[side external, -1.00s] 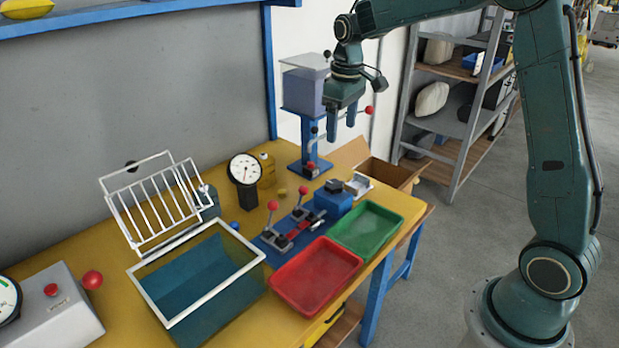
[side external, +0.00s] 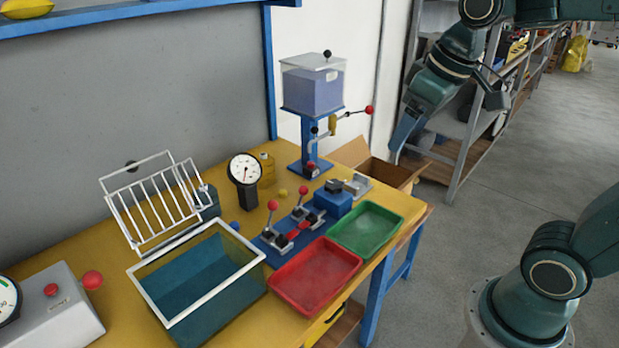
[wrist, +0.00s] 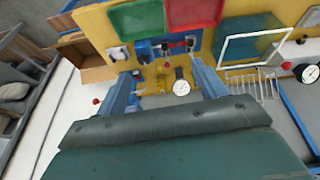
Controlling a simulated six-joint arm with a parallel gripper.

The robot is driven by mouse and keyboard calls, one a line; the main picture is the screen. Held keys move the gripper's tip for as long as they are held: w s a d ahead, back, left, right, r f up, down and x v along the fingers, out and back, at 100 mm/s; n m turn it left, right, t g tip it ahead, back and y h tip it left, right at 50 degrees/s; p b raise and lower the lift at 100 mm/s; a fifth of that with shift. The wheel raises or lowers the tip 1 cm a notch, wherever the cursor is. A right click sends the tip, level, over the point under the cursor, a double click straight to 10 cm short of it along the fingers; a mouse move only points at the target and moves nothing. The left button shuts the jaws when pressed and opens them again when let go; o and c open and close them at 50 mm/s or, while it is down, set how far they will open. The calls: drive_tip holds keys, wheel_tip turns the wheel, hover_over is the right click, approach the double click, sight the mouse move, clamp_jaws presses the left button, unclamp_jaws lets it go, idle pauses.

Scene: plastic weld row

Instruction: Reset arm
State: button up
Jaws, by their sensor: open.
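My gripper (side external: 405,135) is up in the air right of the workbench (side external: 85,255), in front of the shelving, its blue fingers angled down and to the left. In the wrist view its two fingers are spread apart, so my gripper (wrist: 165,82) is open, with nothing between the fingertips. The bench lies well beyond the fingers in that view. My arm is swung back to the right, and part of it is outside the side view.
The bench holds a red tray (side external: 315,276), a green tray (side external: 366,229), a blue clamp fixture (side external: 290,237), a water tank (side external: 200,275), a white rack (side external: 155,205), a dial gauge (side external: 244,169) and a hopper stand (side external: 313,90). A cardboard box (side external: 385,165) stands behind the bench's right end.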

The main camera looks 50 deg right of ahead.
drive_tip(key=s+a+f+t, duration=0.1)
drive_tip(key=s+f, duration=0.1)
drive_tip(key=s, duration=0.6)
drive_tip(key=shift+s+a+f+m+t, duration=0.3)
drive_tip(key=shift+a, duration=0.05)
